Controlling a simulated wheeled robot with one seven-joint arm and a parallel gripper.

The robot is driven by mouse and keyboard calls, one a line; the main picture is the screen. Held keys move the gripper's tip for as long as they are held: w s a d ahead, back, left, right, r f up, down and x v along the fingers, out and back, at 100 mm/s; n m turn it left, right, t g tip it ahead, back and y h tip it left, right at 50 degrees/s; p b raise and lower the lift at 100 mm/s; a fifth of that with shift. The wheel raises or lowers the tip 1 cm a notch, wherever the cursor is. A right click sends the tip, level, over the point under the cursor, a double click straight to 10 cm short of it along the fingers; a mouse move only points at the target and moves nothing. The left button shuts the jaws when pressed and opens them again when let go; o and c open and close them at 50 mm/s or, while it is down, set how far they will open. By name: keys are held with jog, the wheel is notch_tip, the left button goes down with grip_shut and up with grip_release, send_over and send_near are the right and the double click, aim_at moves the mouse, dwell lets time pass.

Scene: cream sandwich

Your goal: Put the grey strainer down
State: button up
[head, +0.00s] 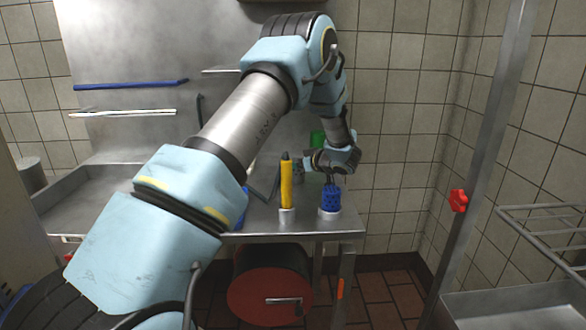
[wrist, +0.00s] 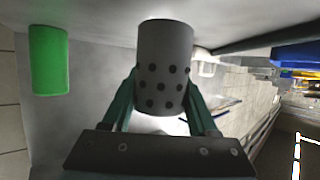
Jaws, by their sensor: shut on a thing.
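The grey strainer (wrist: 165,50), a cylinder with rows of dark holes near its lower end, fills the middle of the wrist view. My gripper (wrist: 163,100) has its two green fingers on either side of it and is shut on it. In the head view my gripper (head: 312,164) is over the back part of the steel table, behind the blue perforated holder. The strainer is mostly hidden there by my arm and the things in front. I cannot tell from these views whether its base touches the table.
A green cylinder (wrist: 48,62) stands near the strainer; it also shows in the head view (head: 318,138). A yellow bottle (head: 286,184) and a blue perforated holder (head: 330,198) stand near the front edge of the steel table (head: 262,222). A red drum (head: 270,296) is below.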

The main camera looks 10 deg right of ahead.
jog(key=shift+f, duration=0.8)
jog(key=shift+f, duration=0.1)
jog(key=o, duration=1.4)
jog(key=shift+c, duration=0.2)
jog(key=b+v, duration=0.2)
jog(key=v, duration=1)
jog(key=shift+d, duration=0.1)
